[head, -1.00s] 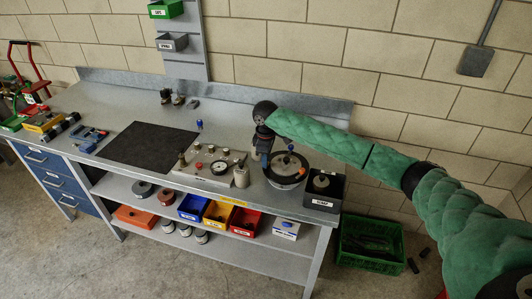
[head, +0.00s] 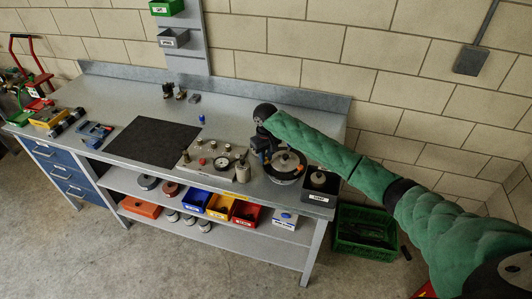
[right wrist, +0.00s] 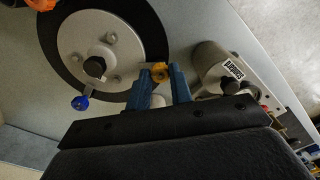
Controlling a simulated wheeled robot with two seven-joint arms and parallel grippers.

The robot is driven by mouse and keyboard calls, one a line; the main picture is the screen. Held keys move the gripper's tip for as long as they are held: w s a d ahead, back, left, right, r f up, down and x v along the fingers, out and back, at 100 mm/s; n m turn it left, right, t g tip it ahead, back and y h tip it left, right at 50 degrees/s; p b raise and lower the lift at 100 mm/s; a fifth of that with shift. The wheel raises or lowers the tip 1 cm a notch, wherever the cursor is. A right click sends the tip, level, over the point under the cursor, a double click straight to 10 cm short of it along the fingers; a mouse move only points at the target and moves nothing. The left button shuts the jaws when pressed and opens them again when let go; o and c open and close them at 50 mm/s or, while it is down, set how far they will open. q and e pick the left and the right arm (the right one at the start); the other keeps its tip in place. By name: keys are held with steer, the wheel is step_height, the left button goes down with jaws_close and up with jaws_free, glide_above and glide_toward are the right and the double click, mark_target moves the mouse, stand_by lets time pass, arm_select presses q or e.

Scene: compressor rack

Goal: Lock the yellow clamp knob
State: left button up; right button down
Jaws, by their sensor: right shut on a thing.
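The yellow clamp knob (right wrist: 159,72) shows in the right wrist view at the rim of a round black plate (right wrist: 152,30) with a pale hub. My right gripper (right wrist: 163,78) has its two blue fingers closed around this knob, one on each side. In the head view my right gripper (head: 268,162) reaches down at the left rim of the round unit (head: 286,178), near the bench's right end. The knob is hidden there by the gripper. A blue knob (right wrist: 80,103) and part of an orange knob (right wrist: 44,4) also sit on the plate's rim. My left gripper is not in view.
A panel with a gauge (head: 222,163) and a pale cylinder (head: 242,172) stand just left of the round unit. A dark scrap bin (head: 319,190) stands close on its right.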

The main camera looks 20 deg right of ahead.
steer(key=shift+w+r+m+p, duration=0.1)
steer(key=shift+r+m+p, duration=0.2)
steer(key=shift+m, duration=0.5)
steer(key=shift+f, duration=0.15)
steer(key=c, duration=1.3)
jaws_free()
steer(key=shift+o, duration=0.2)
